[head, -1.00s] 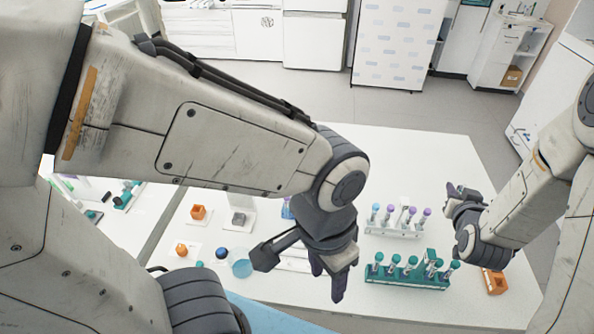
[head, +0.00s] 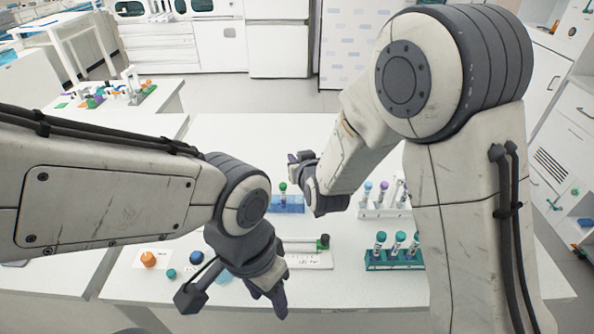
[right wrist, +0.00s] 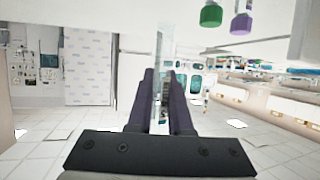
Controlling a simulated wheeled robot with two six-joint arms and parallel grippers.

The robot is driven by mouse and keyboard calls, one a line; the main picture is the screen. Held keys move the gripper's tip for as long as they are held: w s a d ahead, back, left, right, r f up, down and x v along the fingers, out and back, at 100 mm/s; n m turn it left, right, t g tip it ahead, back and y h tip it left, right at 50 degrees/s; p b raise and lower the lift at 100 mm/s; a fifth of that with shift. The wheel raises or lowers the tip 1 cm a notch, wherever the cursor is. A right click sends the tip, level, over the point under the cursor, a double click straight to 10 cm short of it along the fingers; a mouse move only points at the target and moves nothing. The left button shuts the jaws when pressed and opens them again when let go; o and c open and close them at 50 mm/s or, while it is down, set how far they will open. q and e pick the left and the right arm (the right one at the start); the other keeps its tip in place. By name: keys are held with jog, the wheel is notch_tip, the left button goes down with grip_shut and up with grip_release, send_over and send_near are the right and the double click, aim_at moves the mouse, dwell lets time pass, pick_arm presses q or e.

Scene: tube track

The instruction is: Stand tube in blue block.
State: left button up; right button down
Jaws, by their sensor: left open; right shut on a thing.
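My right gripper (head: 293,158) is shut and hangs just behind and above the blue block (head: 290,207). In the right wrist view a clear tube (right wrist: 165,42) is gripped between its dark fingers (right wrist: 163,98). A green-capped tube (head: 283,187) stands upright at the blue block. My arm hides the block's right side. My left gripper (head: 270,288) is open and empty at the front of the table.
A teal rack (head: 385,265) with green-capped tubes and a white rack (head: 375,212) with other capped tubes stand to the right, partly behind my right arm. A white tray (head: 312,260) lies in front of the block. Small orange, teal and blue items lie at front left.

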notch_tip(320, 180, down, 5)
jog(key=b, duration=0.3)
jog(key=shift+a+r, duration=0.1)
jog(key=shift+a, duration=0.05)
jog(key=shift+s+b, duration=0.15)
jog(key=shift+b, duration=0.15)
dwell(0.6)
jog(key=shift+f+b, duration=0.35)
jog(key=shift+b, duration=0.2)
dwell(0.5)
jog(key=shift+f, duration=0.2)
jog(key=shift+f+b, duration=0.4)
jog(key=shift+b, duration=0.2)
jog(key=shift+f, duration=0.2)
